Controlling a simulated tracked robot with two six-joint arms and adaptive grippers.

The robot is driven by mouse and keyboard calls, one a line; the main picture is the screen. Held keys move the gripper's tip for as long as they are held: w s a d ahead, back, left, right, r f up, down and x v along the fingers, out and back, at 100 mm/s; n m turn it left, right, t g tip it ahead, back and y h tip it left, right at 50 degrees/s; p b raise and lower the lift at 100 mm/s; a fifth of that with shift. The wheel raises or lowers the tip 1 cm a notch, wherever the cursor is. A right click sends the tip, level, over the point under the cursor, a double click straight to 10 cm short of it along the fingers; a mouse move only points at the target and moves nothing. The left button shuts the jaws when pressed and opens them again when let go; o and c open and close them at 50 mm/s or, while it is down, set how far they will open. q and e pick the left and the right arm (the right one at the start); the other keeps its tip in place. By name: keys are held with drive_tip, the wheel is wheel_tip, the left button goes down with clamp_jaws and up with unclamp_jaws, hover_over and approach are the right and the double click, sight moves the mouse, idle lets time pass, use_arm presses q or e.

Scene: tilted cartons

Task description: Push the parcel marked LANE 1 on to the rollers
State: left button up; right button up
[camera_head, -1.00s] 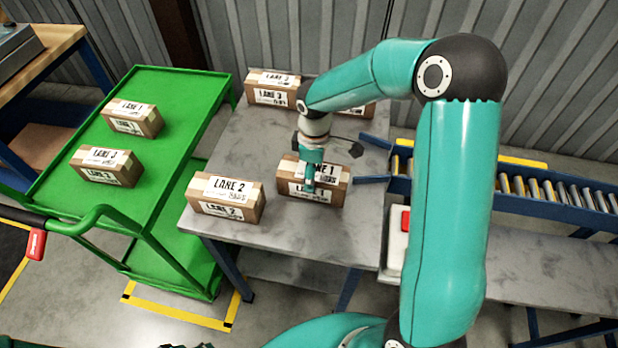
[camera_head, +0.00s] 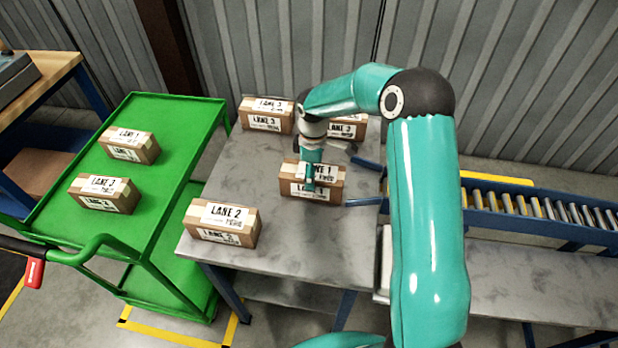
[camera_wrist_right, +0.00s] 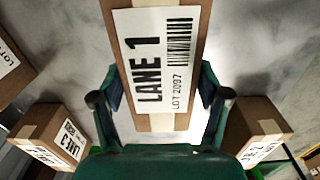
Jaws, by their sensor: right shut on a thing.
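The LANE 1 parcel (camera_head: 325,197), a brown carton with white labels, is at the right part of the grey table (camera_head: 300,244), level with the mouth of the blue guide rails. My right gripper (camera_head: 309,184) reaches down on it from above and is shut on it. In the right wrist view my right gripper's fingers (camera_wrist_right: 160,98) stand on either side of the LANE 1 parcel (camera_wrist_right: 150,20). Whether its underside touches the table is hard to tell. The rollers (camera_head: 545,208) lie to the right, partly hidden by my right arm. My left gripper is out of view.
A LANE 2 parcel (camera_head: 222,222) stands at front left. Two LANE 3 parcels (camera_head: 267,115) (camera_head: 347,128) stand behind. Blue guide rails (camera_head: 366,163) lead to the rollers. A green cart (camera_head: 165,205) holds another LANE 1 parcel (camera_head: 130,146) and a LANE 3 parcel (camera_head: 104,194).

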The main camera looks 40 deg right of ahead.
drive_tip(key=shift+w+d+p, duration=0.75)
drive_tip(key=shift+w+d, duration=0.75)
drive_tip(key=shift+d, duration=0.3)
drive_tip(key=o, duration=0.9)
drive_tip(key=shift+c, duration=0.2)
wheel_tip(320, 180, up, 12)
